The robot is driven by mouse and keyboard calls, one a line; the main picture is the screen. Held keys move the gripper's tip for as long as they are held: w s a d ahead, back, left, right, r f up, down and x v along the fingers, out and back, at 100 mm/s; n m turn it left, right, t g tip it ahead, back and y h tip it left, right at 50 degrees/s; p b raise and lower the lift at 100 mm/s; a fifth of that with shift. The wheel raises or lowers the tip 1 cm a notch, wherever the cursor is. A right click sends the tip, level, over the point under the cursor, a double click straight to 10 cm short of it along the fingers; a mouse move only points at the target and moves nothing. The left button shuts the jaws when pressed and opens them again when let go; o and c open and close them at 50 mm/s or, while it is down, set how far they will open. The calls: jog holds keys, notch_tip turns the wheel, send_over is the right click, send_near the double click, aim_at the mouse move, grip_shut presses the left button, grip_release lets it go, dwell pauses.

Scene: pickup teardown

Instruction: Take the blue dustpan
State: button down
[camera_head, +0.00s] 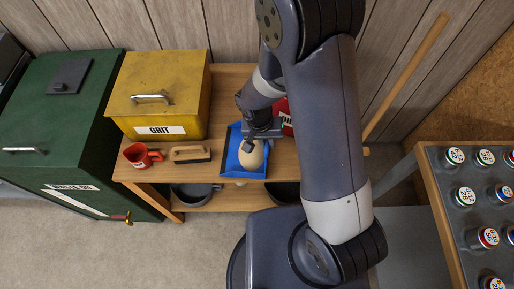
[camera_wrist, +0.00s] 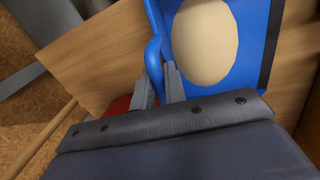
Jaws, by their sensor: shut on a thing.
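The blue dustpan (camera_head: 232,158) is on the wooden bench top near its front edge, partly hidden by my arm in the head view. A beige, egg-shaped object (camera_head: 251,156) sits in its pan. In the wrist view, the dustpan (camera_wrist: 257,25) fills the upper right, with the beige object (camera_wrist: 205,42) on it. My gripper (camera_wrist: 159,80) is shut on the dustpan's blue looped handle, with one grey finger on each side. In the head view my gripper (camera_head: 257,138) is over the dustpan. Whether the pan touches the bench is unclear.
On the bench (camera_head: 222,92) are a yellow GRIT box (camera_head: 165,85), a red mug (camera_head: 138,155), a wooden brush (camera_head: 190,154) and a red object (camera_head: 284,117) behind my arm. A green cabinet (camera_head: 60,120) stands left; a tray of labelled cans (camera_head: 450,228) is right.

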jog(key=shift+r, duration=0.15)
notch_tip(320, 180, up, 28)
dwell(1.6)
jog(key=shift+s, duration=0.15)
